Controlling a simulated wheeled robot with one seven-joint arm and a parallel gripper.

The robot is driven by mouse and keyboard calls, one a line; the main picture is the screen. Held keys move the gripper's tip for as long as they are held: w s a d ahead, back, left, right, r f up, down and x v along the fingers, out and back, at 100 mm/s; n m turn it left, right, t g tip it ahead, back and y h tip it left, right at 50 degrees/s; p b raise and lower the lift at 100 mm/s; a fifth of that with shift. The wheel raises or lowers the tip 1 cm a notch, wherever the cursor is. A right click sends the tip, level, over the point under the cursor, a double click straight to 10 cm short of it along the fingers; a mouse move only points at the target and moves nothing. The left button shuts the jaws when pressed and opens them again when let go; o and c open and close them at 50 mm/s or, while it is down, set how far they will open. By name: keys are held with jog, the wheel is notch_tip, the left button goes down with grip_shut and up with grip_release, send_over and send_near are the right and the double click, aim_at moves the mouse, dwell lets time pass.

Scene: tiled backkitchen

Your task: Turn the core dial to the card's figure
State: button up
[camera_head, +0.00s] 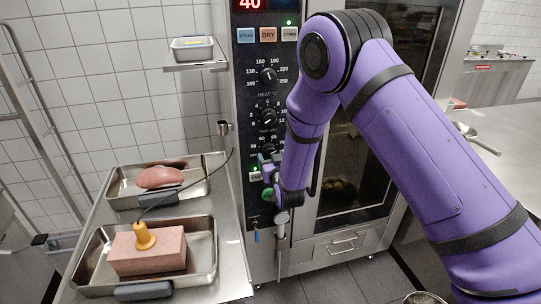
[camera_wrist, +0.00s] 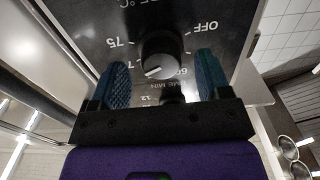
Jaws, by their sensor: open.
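In the wrist view a dark round dial (camera_wrist: 160,52) sits on the black oven panel, with OFF, 75 and a partly hidden 60 around it. A white mark on its edge points to the lower left. My gripper (camera_wrist: 162,72) is open, with one blue finger on each side of the dial and a gap to it on both sides. In the head view my gripper (camera_head: 270,168) is at the lower part of the control panel (camera_head: 244,105), where it and my arm partly hide the dial. I see no readable card.
Higher on the panel are a heat dial (camera_head: 268,75) and a time dial (camera_head: 268,115). On the left counter, a tray (camera_head: 82,278) holds a pink block (camera_head: 148,256) with an orange probe (camera_head: 145,236); its cable crosses to the oven. Another tray (camera_head: 118,198) holds meat.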

jog(key=v, duration=0.8)
jog(key=shift+s, duration=0.15)
jog(key=shift+r, duration=0.1)
jog(key=s+d+r+m+g+h, duration=0.1)
jog(key=s+d+r+g, duration=0.15)
jog(key=d+r, duration=0.65)
jog(key=s+d+r+m+g+h, duration=0.1)
jog(key=d+r+g, duration=0.35)
jog(key=r, duration=0.75)
jog(key=s+d+r+g+h, duration=0.1)
jog(key=s+d+r, duration=0.2)
jog(key=s, duration=0.7)
jog(key=s+d+r+g+h, duration=0.1)
jog(key=s+d+r+g, duration=0.1)
jog(key=s+d, duration=0.5)
jog(key=s+d+r+m+g+h, duration=0.1)
jog(key=s+d+r, duration=0.3)
jog(key=s, duration=1)
jog(key=shift+s+d+g, duration=0.25)
jog(key=shift+d+g, duration=0.35)
jog(key=shift+d, duration=0.35)
